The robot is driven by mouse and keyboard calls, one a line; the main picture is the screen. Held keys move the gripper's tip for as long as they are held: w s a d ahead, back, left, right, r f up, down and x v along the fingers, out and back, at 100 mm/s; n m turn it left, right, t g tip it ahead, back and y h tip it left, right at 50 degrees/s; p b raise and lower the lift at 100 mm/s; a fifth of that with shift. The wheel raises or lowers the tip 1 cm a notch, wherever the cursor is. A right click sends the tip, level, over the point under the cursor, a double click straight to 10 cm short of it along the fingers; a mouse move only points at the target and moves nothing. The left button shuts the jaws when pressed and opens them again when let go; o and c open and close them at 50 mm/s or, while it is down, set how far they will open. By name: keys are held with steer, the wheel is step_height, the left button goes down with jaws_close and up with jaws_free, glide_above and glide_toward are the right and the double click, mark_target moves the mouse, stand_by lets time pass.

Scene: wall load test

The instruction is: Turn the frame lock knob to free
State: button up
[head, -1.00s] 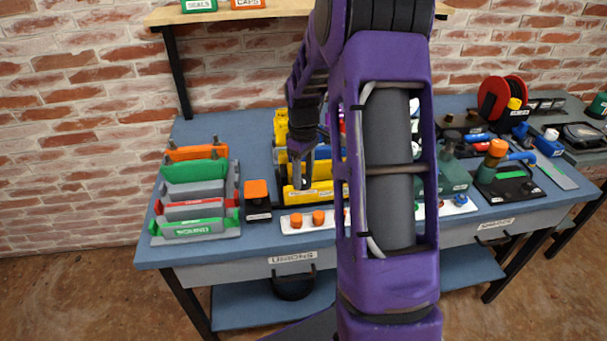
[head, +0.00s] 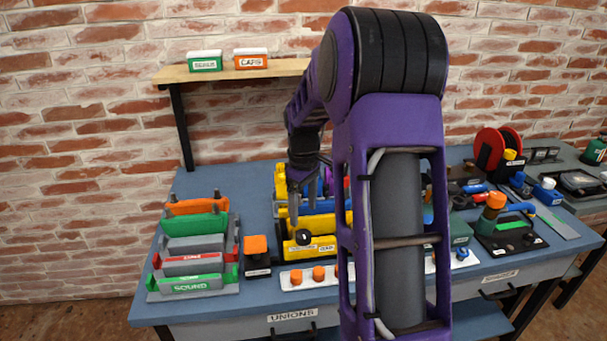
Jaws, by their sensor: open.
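A yellow block (head: 322,247) with white labels stands near the front of the blue bench in the head view. A small dark round knob (head: 303,237) shows on its front face, with a label beside it. I cannot read the label or tell which way the knob is set. My gripper (head: 302,212) points down just above and behind the knob as seen here, open, with nothing visible between its fingers. A gap to the knob seems to show, but depth is hard to judge. My purple arm hides the block's right side.
Left on the bench are a rack (head: 195,262) of coloured bars and an orange-topped black box (head: 257,256). A white strip (head: 293,282) with orange knobs lies in front. Fittings and a red reel (head: 490,148) are at right. A wooden shelf (head: 225,73) is above.

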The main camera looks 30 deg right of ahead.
step_height(320, 180, up, 10)
steer(key=shift+p, duration=0.45)
steer(key=shift+r, duration=0.1)
